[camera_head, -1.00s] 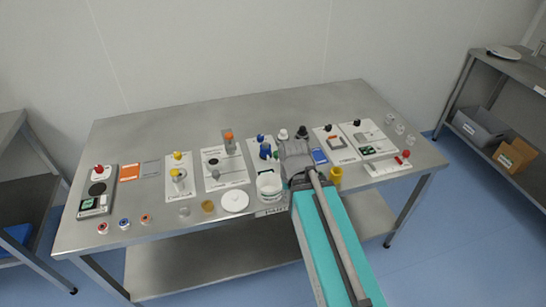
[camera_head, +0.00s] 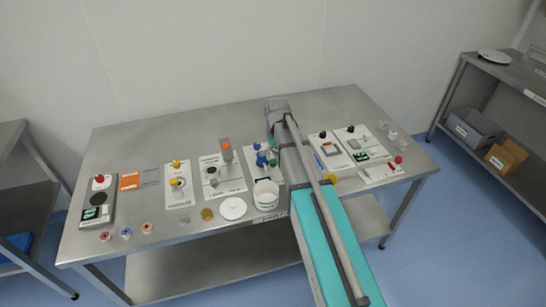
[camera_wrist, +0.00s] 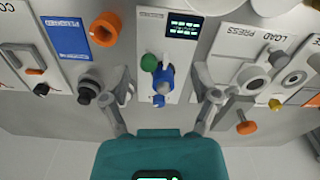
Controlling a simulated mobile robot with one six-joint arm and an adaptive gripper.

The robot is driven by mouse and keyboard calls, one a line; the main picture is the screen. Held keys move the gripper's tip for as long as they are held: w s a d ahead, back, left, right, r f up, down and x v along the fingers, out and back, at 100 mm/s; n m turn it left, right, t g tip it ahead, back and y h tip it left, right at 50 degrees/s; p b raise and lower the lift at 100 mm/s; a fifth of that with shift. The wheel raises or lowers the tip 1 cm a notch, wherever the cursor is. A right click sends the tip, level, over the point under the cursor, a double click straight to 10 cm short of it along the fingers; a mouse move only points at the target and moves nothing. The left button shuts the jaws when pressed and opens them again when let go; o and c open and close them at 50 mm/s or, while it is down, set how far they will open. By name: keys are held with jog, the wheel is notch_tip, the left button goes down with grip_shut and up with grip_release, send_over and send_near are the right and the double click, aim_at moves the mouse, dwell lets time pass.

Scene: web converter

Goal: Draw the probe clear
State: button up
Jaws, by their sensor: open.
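A blue fitting (camera_wrist: 162,80) with a green ball (camera_wrist: 148,62) stands on a narrow white panel (camera_wrist: 150,28) with a lit green display (camera_wrist: 185,26). It is the likeliest probe, but no readable label confirms this. In the head view the blue fitting (camera_head: 262,160) is just left of my arm. My gripper (camera_wrist: 168,95) is open, its two fingers apart on either side of the blue fitting in the wrist view. I see no contact, and the height gap is hard to judge. In the head view my arm partly hides the gripper.
A black knob (camera_wrist: 88,90) stands close to the left finger. An orange knob (camera_wrist: 247,127) and the load press (camera_wrist: 252,75) are near the right finger. An orange ring (camera_wrist: 105,28) and blue card (camera_wrist: 68,38) lie left.

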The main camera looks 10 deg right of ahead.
notch_tip(320, 180, up, 2)
jog(key=n+p, duration=0.1)
jog(key=p, duration=0.1)
send_over(273, 161)
jog(key=shift+w+b, duration=0.15)
jog(key=shift+b, duration=0.15)
jog(key=shift+f, duration=0.15)
notch_tip(273, 161, down, 14)
jog(key=b, duration=1.3)
jog(key=shift+r+b, duration=0.25)
jog(key=shift+b, duration=0.15)
grip_shut()
